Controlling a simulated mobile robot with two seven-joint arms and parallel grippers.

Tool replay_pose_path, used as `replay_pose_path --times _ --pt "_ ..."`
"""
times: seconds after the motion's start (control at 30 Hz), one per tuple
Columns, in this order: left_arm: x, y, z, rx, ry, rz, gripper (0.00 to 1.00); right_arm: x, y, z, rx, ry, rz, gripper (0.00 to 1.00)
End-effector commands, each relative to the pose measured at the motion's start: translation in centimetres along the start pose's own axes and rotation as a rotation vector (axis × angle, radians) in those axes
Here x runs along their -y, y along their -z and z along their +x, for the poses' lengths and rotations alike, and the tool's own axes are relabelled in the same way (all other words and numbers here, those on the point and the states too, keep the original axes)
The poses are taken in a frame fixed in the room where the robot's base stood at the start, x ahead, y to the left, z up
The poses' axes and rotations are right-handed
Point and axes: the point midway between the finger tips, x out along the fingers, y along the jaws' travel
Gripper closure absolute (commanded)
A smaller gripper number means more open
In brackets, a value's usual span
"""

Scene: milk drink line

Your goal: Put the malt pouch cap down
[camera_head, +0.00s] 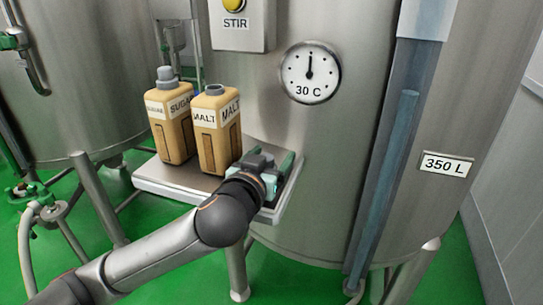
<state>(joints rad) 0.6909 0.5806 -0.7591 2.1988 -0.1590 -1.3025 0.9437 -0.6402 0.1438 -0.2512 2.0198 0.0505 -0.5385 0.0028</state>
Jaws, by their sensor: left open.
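The malt pouch (217,135) is tan with a MALT label and stands upright on the grey shelf (165,183). Its spout at the top shows dark, with no cap on it. My left gripper (272,170) is open, low over the right end of the shelf, to the right of the malt pouch. I cannot see the malt pouch cap; the gripper and wrist hide part of the shelf there. My right gripper is not in view.
The sugar pouch (172,130), with a grey cap, stands just left of the malt pouch. The steel tank wall with a dial (311,72) rises behind the shelf. A clear level tube (385,180) runs down at the right. The floor is green.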

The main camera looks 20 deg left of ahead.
Motion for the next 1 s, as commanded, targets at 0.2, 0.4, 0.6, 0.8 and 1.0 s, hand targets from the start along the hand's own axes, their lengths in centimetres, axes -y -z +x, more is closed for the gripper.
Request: replay_pose_path --times 0.2,0.4,0.6,0.8,1.0 --pt "0.0 0.3 0.0 -0.001 0.000 0.001 0.25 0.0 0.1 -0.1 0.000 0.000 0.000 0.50" --pt "-0.1 0.3 -1.9 0.000 -0.003 0.000 0.25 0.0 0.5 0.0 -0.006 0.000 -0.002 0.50" --pt "-0.1 0.3 -6.1 0.000 -0.004 -0.002 0.25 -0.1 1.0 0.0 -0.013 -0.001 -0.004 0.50" --pt "0.0 0.9 -9.0 0.007 0.000 0.001 0.25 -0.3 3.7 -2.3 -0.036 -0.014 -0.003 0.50" --pt "0.2 0.9 -9.9 0.006 0.010 -0.004 0.25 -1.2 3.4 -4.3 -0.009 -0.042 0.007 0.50"
